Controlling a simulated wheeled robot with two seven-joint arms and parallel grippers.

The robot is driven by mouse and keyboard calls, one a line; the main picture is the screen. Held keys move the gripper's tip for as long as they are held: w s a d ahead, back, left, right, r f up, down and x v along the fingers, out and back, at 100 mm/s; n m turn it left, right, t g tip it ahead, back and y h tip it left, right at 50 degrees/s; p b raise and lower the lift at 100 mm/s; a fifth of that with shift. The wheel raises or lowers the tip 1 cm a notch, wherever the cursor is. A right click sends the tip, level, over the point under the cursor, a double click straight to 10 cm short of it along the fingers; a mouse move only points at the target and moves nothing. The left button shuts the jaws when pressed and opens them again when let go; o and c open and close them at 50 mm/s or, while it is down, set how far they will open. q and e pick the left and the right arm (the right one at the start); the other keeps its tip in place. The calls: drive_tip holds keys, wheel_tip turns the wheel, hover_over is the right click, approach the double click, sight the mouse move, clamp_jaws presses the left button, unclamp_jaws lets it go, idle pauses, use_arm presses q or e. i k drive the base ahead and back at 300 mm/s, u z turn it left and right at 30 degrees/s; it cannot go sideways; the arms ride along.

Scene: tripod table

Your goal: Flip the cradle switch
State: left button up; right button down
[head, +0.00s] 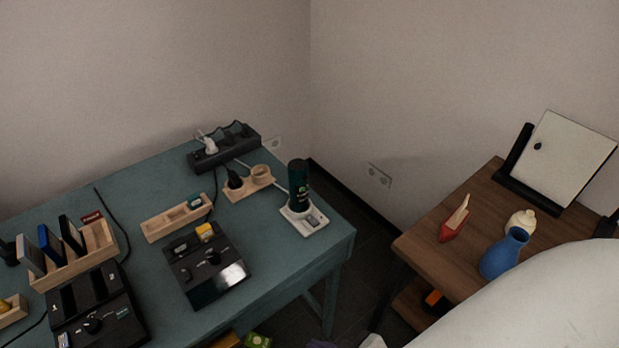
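A white cradle (305,222) sits near the right edge of the teal table, with a dark green cylinder (299,184) standing upright in it. A small grey patch (314,221) shows on the cradle's front right; it may be the switch, but its position is too small to read. Neither of my grippers is in view.
The teal table (275,268) also holds a black power strip (226,147), a wooden socket holder (250,182), a wooden tray (180,217), two black devices (215,275) (98,310) and a wooden rack (75,268). A brown table (424,241) at right holds a blue vase (503,254).

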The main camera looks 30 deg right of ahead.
sight(311, 219)
drive_tip(key=z, duration=0.3)
drive_tip(key=k, duration=0.85)
drive_tip(key=u, duration=0.35)
drive_tip(key=i, duration=0.5)
